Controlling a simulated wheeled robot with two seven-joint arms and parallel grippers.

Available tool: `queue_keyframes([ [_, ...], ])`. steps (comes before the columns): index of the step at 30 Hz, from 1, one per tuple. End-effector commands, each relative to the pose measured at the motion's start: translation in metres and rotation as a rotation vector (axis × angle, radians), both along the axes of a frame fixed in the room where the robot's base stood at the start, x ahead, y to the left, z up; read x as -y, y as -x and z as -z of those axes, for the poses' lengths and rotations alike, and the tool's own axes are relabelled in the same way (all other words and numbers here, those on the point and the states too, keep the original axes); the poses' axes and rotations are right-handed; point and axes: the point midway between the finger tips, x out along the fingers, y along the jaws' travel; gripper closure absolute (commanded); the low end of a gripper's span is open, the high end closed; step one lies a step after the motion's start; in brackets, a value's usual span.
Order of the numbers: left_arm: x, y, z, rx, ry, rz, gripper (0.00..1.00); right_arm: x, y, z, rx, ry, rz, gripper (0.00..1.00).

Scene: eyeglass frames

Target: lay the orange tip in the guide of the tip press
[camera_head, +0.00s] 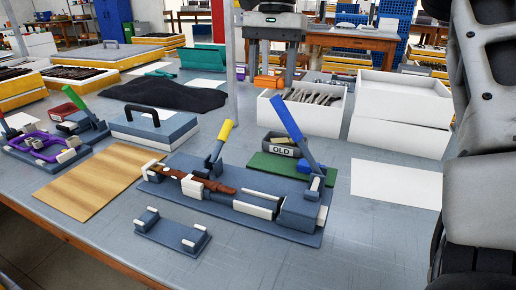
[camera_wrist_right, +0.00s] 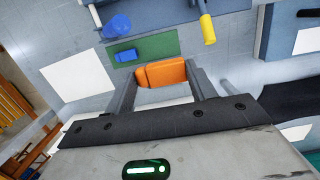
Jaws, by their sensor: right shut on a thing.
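My right gripper (camera_head: 270,68) hangs behind the tip press, its fingers pointing down. In the right wrist view the gripper (camera_wrist_right: 160,82) is shut on the orange tip (camera_wrist_right: 162,73), which sits between both fingers. The orange tip also shows in the head view (camera_head: 267,82), raised clear of the press. The tip press (camera_head: 285,233) stands at the middle of the table, with a yellow lever (camera_head: 224,130) and a blue lever (camera_head: 287,118) both up. A brown temple piece (camera_head: 200,183) lies along its left half. I cannot make out the guide clearly. My left gripper is not in view.
A bin marked OLD (camera_head: 283,151) stands on a green mat (camera_head: 262,164) behind the press. A white box of parts (camera_head: 300,118) is farther back. A small two-post stand (camera_head: 171,233) is in front, a wooden board (camera_head: 88,187) at left. White paper (camera_head: 396,186) lies at right.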

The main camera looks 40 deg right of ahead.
Motion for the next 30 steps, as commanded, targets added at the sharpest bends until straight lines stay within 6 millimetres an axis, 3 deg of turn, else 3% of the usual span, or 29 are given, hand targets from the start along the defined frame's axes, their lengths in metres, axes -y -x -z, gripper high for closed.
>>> queue_keyframes([
  [5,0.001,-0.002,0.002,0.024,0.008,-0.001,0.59,0.001,0.001,0.023,-0.003,-0.001,0.001,0.66],
  [15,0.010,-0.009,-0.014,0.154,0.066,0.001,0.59,0.001,0.001,0.111,-0.004,-0.001,0.001,0.66],
  [21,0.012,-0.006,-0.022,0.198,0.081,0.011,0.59,0.000,0.000,0.152,-0.004,0.000,0.001,0.66],
  [30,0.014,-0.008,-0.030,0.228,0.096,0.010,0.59,0.000,0.000,0.176,0.000,0.000,0.000,0.66],
])
